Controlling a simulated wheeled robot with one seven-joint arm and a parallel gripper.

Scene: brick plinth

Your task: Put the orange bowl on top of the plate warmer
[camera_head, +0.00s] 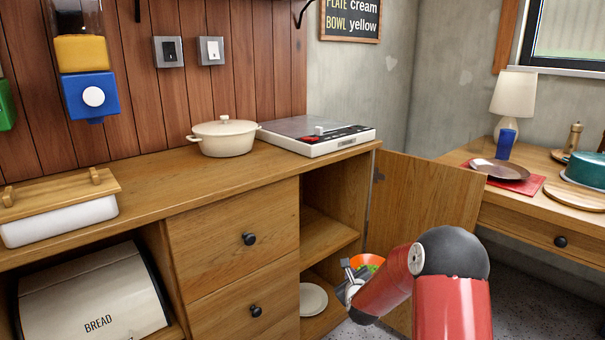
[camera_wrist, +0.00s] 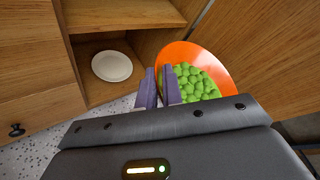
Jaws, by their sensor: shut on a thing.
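The orange bowl (camera_head: 368,259) is low in front of the open cabinet, partly hidden by my red arm. In the wrist view the orange bowl (camera_wrist: 185,52) is tilted and holds round green pieces. My gripper (camera_wrist: 159,76) is shut on its near-left rim; in the head view my gripper (camera_head: 353,282) is partly hidden. A flat white-and-grey appliance (camera_head: 340,144) with red marks, which looks like the plate warmer, stands on the counter's right end, above and left of the bowl. Its top looks clear apart from a small control piece.
A cream pot (camera_head: 223,138) stands left of the appliance. The open cabinet door (camera_head: 425,200) is right of the bowl. A white plate (camera_head: 313,299) lies on the cabinet's bottom shelf. A side table holds a lamp (camera_head: 513,95), blue cup (camera_head: 506,144) and brown plate (camera_head: 503,170).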

